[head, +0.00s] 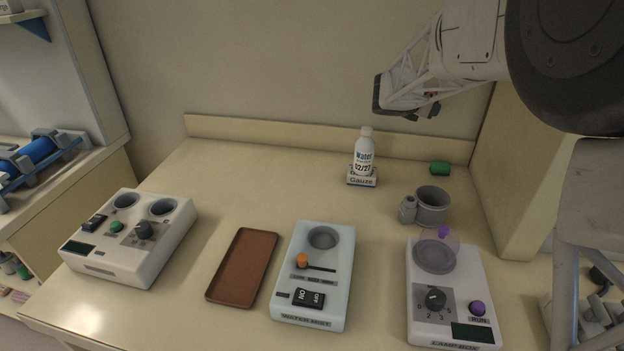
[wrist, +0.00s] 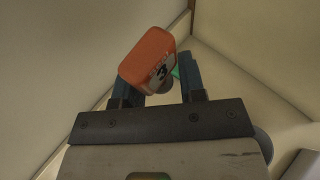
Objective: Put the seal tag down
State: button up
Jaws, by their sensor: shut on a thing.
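My gripper (wrist: 160,82) is shut on an orange-red piece with rounded corners and dark markings on one side, which looks like the seal tag (wrist: 148,56). It sits between the two blue-grey fingers in the wrist view. In the head view my gripper (head: 425,108) is raised high above the back right of the table, to the right of the water bottle and apart from everything below. The tag is too small and too hidden there to make out clearly.
A water bottle (head: 364,153) stands on a gauze pack (head: 361,180). A green block (head: 440,168), a grey cup (head: 433,204), a brown tray (head: 243,266) and white devices (head: 130,235), (head: 312,270), (head: 450,295) stand on the table. The brown tray is empty. The back left is clear.

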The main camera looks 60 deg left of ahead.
jog(key=s+a+n+y, duration=0.2)
jog(key=s+a, duration=0.9)
jog(key=s, duration=0.2)
jog(key=n+y, duration=0.2)
send_over(311, 179)
notch_tip(311, 179, down, 12)
jog(key=shift+w+f+g, duration=0.1)
jog(key=shift+f+g, duration=0.2)
jog(key=shift+f, duration=3.1)
jog(key=shift+f, duration=0.1)
jog(key=shift+f, duration=1.8)
jog(key=shift+f, duration=0.1)
